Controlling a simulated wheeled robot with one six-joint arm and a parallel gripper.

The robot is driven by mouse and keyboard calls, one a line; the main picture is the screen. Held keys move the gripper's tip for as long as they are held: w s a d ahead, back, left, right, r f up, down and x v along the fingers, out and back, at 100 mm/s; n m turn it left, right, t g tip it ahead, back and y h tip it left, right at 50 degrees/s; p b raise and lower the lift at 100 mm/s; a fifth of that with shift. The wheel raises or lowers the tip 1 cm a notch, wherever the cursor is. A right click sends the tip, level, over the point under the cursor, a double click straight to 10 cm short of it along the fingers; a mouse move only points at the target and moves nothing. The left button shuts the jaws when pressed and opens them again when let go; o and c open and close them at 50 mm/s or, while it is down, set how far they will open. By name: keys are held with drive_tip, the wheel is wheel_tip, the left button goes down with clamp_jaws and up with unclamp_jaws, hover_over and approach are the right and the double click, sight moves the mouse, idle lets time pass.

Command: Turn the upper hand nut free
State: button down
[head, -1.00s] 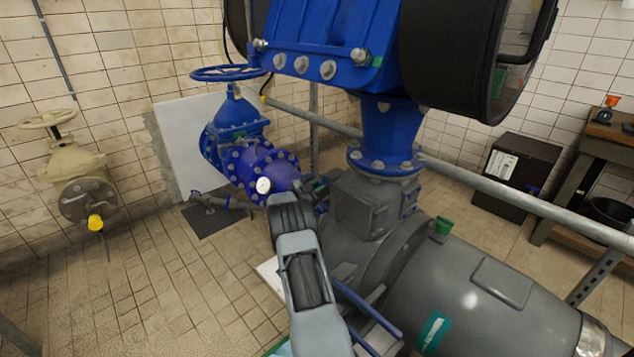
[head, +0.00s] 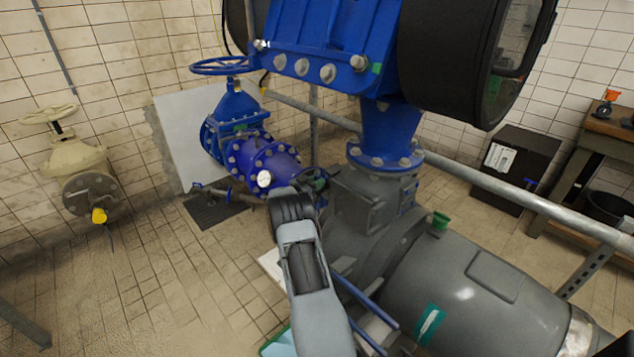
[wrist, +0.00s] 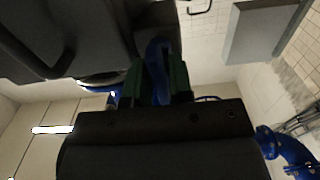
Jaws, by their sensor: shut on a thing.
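In the wrist view my gripper (wrist: 157,88) has its two dark green fingers closed on a blue part (wrist: 158,62), seemingly the upper hand nut. The blue part runs up between the fingers, and its far end is lost in shadow. In the head view my gripper (head: 316,180) is small and dark, partly behind my own arm, beside the grey pump housing and the blue pipe end. The nut cannot be made out in the head view. How far it is turned does not show.
The grey pump body (head: 462,285) and the blue upper flange (head: 385,160) stand close on the right. A metal rail (head: 500,191) crosses behind. The tiled floor at left is open.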

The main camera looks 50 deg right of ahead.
idle(0.4)
drive_tip(key=c, duration=1.2)
unclamp_jaws()
drive_tip(key=shift+o, duration=0.2)
drive_tip(key=a, duration=1.3)
drive_tip(key=shift+w+a, duration=0.4)
drive_tip(key=shift+w, duration=0.05)
